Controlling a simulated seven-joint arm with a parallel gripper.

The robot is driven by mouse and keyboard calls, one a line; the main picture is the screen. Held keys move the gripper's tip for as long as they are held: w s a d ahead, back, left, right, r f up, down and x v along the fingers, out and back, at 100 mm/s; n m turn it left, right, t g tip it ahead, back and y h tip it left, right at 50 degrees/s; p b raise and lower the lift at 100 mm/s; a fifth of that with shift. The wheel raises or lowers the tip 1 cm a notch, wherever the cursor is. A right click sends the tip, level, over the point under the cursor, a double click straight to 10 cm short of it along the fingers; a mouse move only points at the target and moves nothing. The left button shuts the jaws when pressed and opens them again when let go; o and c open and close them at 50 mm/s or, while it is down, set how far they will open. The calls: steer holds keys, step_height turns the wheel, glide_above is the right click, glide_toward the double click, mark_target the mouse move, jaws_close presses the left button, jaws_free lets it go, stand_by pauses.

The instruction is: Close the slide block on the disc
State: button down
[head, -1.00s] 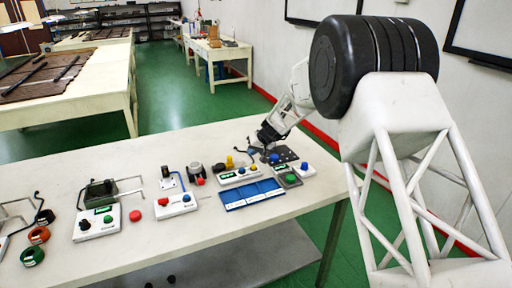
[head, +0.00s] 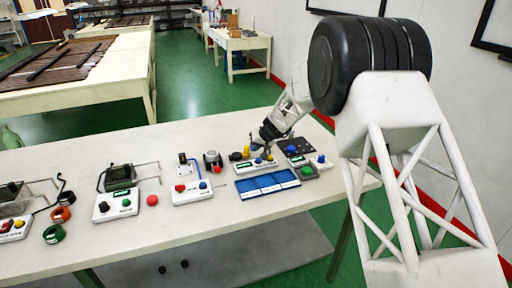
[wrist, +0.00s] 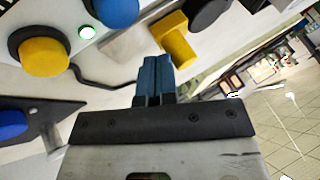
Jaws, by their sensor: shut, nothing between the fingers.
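My gripper (head: 256,147) is at the back right of the white table, above the row of control boxes. In the wrist view its two blue fingers (wrist: 154,78) are pressed together with nothing between them. Just beyond the fingertips is a yellow block-like part (wrist: 175,40), beside a dark round part (wrist: 210,14). These may be the slide block and the disc, but I cannot tell for sure. In the head view the yellow part (head: 246,152) is small and close to the left of the fingertips. I cannot tell whether the fingers touch it.
A box with a yellow knob (wrist: 44,56), a blue knob (wrist: 117,8) and a lit green lamp lies left of the fingers in the wrist view. A blue tray (head: 267,185) lies in front. A white box (head: 192,191) stands to the left.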

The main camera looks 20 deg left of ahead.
steer(key=shift+a, duration=0.1)
steer(key=shift+s+a, duration=0.25)
steer(key=shift+a, duration=0.05)
steer(key=shift+s+a, duration=0.1)
steer(key=shift+w+d, duration=0.25)
steer(key=shift+d, duration=0.05)
steer(key=d, duration=0.1)
steer(key=w+d, duration=0.2)
steer(key=shift+d+r, duration=0.35)
steer(key=shift+r, duration=0.05)
steer(key=v, duration=0.9)
steer(key=shift+d, duration=0.15)
